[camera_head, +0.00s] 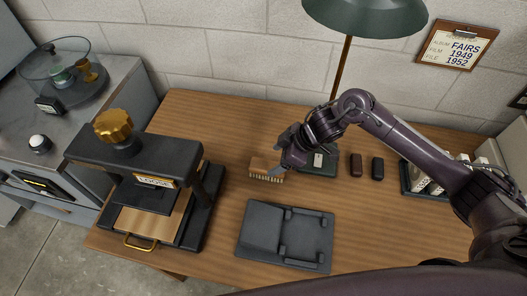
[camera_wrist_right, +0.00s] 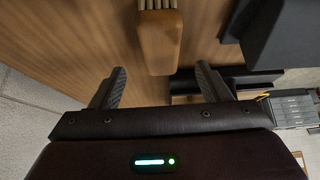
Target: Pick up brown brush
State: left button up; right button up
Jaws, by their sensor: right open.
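The brown brush (camera_head: 266,169) lies on the wooden table, its pale bristles facing the front of the table. In the right wrist view its brown wooden body (camera_wrist_right: 158,42) is at the top, just beyond the fingertips and roughly between their lines. My right gripper (camera_head: 281,172) is at the brush's right end in the head view. In the right wrist view the right gripper (camera_wrist_right: 160,78) is open, with nothing between its two fingers. The far part of the brush is cut off in that view. My left gripper is not in view.
A black press (camera_head: 138,152) with a gold knob stands at the left of the table. A dark tray-like stand (camera_head: 262,236) lies in front of the brush. A lamp (camera_head: 368,17) stands behind my right arm. Two small dark items (camera_head: 366,166) and a rack of bottles (camera_head: 409,178) are at the right.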

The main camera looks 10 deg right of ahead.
aim_at(268, 165)
jog(key=x, duration=0.2)
jog(key=shift+s+a+f, duration=0.1)
jog(key=shift+a+f, duration=0.15)
jog(key=x, duration=0.3)
jog(key=shift+f+p, duration=0.4)
jog(key=shift+w+a+f, duration=0.2)
jog(key=shift+a+f, duration=0.05)
jog(key=shift+f, duration=0.2)
jog(key=c, duration=1.1)
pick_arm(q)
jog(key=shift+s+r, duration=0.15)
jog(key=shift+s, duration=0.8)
pick_arm(e)
jog(key=shift+r, duration=5.05)
